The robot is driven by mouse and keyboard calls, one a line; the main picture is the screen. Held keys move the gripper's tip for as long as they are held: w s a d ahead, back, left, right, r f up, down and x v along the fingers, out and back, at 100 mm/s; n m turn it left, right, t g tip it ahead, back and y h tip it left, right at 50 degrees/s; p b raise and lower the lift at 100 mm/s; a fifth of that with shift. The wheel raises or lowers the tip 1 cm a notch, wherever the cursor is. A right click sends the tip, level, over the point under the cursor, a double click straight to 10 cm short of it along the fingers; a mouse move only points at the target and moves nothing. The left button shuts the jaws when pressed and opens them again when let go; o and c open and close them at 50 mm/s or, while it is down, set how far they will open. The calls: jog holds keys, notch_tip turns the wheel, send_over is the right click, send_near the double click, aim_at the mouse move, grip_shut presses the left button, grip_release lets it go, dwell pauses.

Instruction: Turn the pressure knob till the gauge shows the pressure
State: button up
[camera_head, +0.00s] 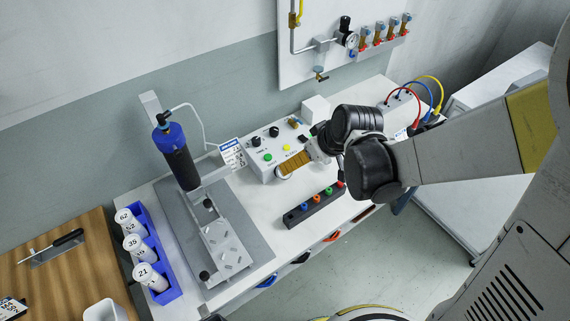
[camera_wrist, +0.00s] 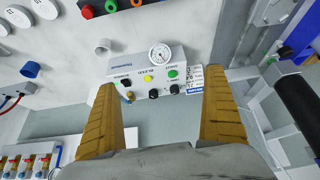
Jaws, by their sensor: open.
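A regulator with a black knob (camera_head: 345,23) on top and a round white gauge (camera_head: 352,40) sits on the wall panel; the gauge reading is too small to read. A grey control box (camera_head: 262,169) has another dial gauge (camera_wrist: 160,54), black knobs (camera_wrist: 153,93), a brass fitting (camera_wrist: 130,96) and green and yellow buttons. Which knob is the pressure knob I cannot tell. My gripper (camera_wrist: 160,79) is open and empty, with the box between its orange fingers in the wrist view. In the head view my gripper (camera_head: 284,169) covers part of the box.
A blue-and-white card (camera_head: 232,153) with unreadable print stands beside the box. A dark strip (camera_head: 313,207) with coloured buttons lies in front. Red, blue and yellow cables (camera_head: 425,95) arch at right.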

jog(key=shift+s+d+r, duration=0.1)
jog(key=shift+s+r, duration=0.1)
jog(key=shift+r, duration=0.15)
jog(key=shift+d, duration=0.1)
jog(key=s+d+r+m+t+h, duration=0.2)
jog(key=s+d+r+m, duration=0.4)
jog(key=s+d+r, duration=0.6)
jog(key=shift+s+d+r+m+h, duration=0.4)
jog(key=shift+s+r+h, duration=0.25)
jog(key=shift+s, duration=0.3)
jog(key=shift+f, duration=0.1)
dwell(0.5)
